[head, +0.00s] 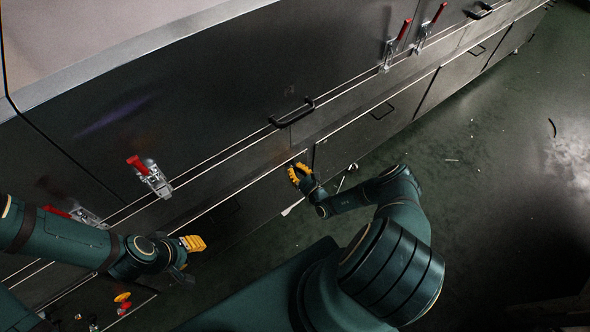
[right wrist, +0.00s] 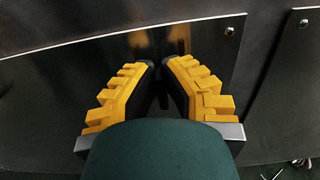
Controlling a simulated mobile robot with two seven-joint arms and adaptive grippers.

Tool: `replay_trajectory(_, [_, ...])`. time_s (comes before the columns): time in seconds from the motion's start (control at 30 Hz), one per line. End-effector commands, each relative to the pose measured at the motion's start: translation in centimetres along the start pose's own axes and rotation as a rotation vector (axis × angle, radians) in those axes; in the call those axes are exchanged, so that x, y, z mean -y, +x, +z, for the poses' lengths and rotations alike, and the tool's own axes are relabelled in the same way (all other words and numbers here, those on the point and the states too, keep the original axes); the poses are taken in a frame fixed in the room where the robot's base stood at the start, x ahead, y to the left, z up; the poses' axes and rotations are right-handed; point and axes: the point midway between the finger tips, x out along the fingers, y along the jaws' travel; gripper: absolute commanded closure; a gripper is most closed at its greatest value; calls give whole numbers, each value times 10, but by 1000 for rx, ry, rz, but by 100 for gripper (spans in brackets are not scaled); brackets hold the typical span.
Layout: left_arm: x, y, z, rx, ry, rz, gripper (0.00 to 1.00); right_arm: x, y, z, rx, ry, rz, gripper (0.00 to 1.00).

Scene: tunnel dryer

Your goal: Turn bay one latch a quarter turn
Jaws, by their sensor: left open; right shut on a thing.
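My right gripper (head: 299,172) is at the dark lower panel, right of the middle in the head view. In the right wrist view its yellow fingers (right wrist: 161,70) are close together, tips at the panel face (right wrist: 205,60), shut on a small dark piece (right wrist: 163,98) mostly hidden between them. I cannot tell whether this is the bay one latch. My left gripper (head: 194,243) is open and empty, low at the left, apart from the panels. Red-handled metal clamps sit on the upper panels, one (head: 150,177) left of centre; no label shows which bay is which.
A black bar handle (head: 291,112) juts from the upper panel above my right gripper. More red-handled clamps (head: 395,46) are at the upper right. A thinner black handle (head: 382,110) is on a lower panel. Dark green floor (head: 480,170) at right is mostly open, with scattered debris.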

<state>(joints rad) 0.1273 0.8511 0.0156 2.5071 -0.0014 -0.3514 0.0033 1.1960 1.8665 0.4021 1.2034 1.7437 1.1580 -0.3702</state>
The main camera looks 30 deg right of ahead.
Motion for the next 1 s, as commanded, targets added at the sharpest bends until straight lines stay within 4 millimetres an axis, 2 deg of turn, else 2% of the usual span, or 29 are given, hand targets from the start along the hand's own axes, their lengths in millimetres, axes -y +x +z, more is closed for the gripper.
replay_trajectory(0.23, [1,3,0,-1,0,0,62,0,1,0,1,29,-1,100])
replay_trajectory(0.47, [5,12,-1,-5,1,0,62,2,1,-2,1,147,0,100])
replay_trajectory(1.0, [15,40,-4,-20,3,-1,62,6,1,-4,1,643,0,100])
